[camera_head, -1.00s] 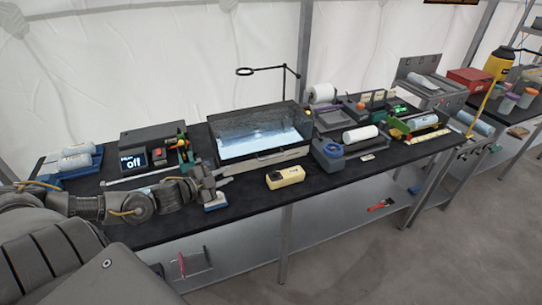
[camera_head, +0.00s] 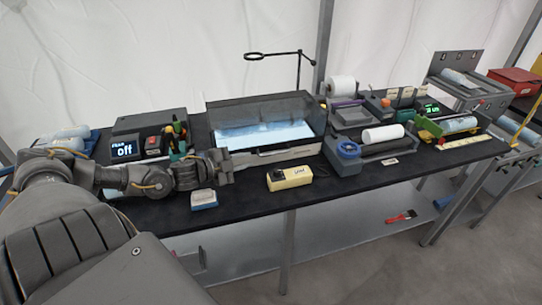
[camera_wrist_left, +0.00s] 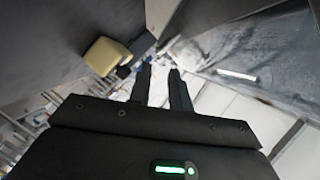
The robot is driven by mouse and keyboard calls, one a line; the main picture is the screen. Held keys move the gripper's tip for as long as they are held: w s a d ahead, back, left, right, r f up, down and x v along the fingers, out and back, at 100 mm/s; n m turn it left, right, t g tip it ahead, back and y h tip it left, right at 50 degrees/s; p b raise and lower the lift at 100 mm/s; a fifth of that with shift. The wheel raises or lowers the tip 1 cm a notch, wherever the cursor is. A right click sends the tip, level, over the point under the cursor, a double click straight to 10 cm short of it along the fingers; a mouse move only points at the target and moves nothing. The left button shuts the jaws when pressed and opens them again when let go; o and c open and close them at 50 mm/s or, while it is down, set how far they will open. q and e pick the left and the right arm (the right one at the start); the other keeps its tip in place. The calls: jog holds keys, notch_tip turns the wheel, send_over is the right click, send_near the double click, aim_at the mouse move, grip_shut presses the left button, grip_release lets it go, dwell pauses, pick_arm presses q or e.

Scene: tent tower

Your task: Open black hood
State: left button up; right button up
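The black hood (camera_head: 266,105) is a dark box-shaped cover with a clear front over a brightly lit interior, on the black bench top. It appears closed, with a pale front base strip under it. My left gripper (camera_head: 226,165) is at the front left corner of the hood; I cannot tell whether it touches. In the left wrist view my left gripper (camera_wrist_left: 159,72) has its two fingers apart with nothing seen between them. My right gripper is not in view.
A yellow device (camera_head: 289,178) and a small white-and-blue block (camera_head: 203,199) lie in front of the hood. A control box reading "off" (camera_head: 125,149) stands to the left. A blue-topped container (camera_head: 346,157) stands to the right. A ring lamp (camera_head: 254,56) rises behind.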

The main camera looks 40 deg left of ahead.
aim_at(266, 155)
pick_arm(q)
jog(key=p+x, duration=0.1)
jog(key=x, duration=0.9)
jog(key=shift+w+d, duration=0.2)
jog(key=shift+w, duration=0.05)
jog(key=shift+c, duration=0.2)
grip_shut()
